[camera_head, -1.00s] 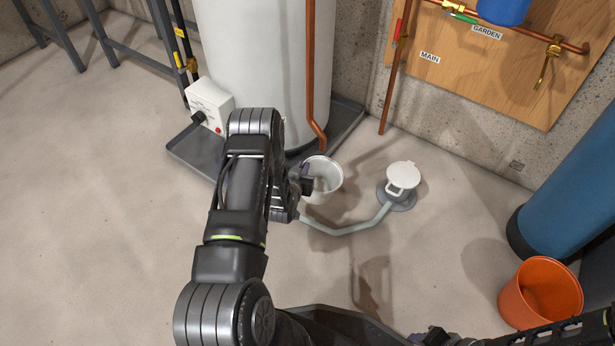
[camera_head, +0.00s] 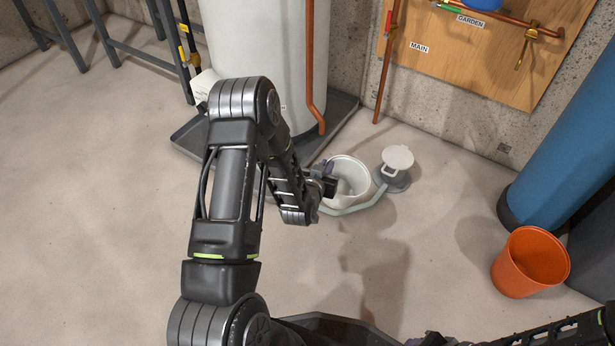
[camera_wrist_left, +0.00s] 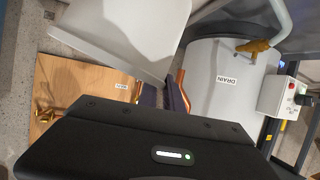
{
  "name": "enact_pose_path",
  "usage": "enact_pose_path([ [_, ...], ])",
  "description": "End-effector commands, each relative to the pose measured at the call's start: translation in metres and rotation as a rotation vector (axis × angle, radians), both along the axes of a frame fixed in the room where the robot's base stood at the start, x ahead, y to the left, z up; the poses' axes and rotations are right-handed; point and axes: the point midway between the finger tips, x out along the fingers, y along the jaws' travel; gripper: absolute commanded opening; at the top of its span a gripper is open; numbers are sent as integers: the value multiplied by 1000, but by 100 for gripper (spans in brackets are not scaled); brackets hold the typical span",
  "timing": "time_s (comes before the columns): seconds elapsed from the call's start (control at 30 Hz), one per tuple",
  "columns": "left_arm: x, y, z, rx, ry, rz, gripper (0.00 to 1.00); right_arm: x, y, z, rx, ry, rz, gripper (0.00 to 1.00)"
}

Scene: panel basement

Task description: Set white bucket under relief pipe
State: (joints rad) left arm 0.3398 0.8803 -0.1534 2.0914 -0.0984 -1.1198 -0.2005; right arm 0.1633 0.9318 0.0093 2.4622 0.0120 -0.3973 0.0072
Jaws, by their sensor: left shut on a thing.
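The white bucket (camera_head: 352,190) is in front of and to the right of the copper relief pipe (camera_head: 316,112) in the head view. The pipe's open lower end hangs over the edge of the grey tray, with the bucket apart from it. My left gripper (camera_head: 330,184) is shut on the near left rim of the bucket. In the left wrist view the bucket's pale wall (camera_wrist_left: 125,30) fills the top, beside the purple-dark fingers (camera_wrist_left: 165,98). I cannot tell whether the bucket's base touches the floor. My right gripper (camera_head: 432,340) barely shows at the bottom edge.
The white tank (camera_head: 255,45) stands in a grey tray (camera_head: 345,120). An orange bucket (camera_head: 530,263) and blue cylinder (camera_head: 560,160) stand right. Left floor is clear.

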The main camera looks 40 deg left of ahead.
Motion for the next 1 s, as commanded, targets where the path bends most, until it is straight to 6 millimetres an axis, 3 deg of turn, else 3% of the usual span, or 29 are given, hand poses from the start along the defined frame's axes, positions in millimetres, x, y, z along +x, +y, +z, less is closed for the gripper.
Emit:
enact_pose_path([
  [0.03,7,-16,23,3,-10,-25,0,0,0,0,0,0,0,36],
  [0.2,19,-79,104,10,-12,-123,0,0,0,0,0,0,0,36],
  [0.3,20,-115,147,8,-10,-178,0,0,0,0,0,0,0,36],
  [0.4,20,-140,177,0,-8,-218,0,0,0,0,0,0,0,36],
  [0.6,18,-162,201,-10,-3,-256,0,0,0,0,0,0,0,36],
  [1.0,18,-162,202,-11,-2,-257,0,0,0,0,0,0,0,36],
])
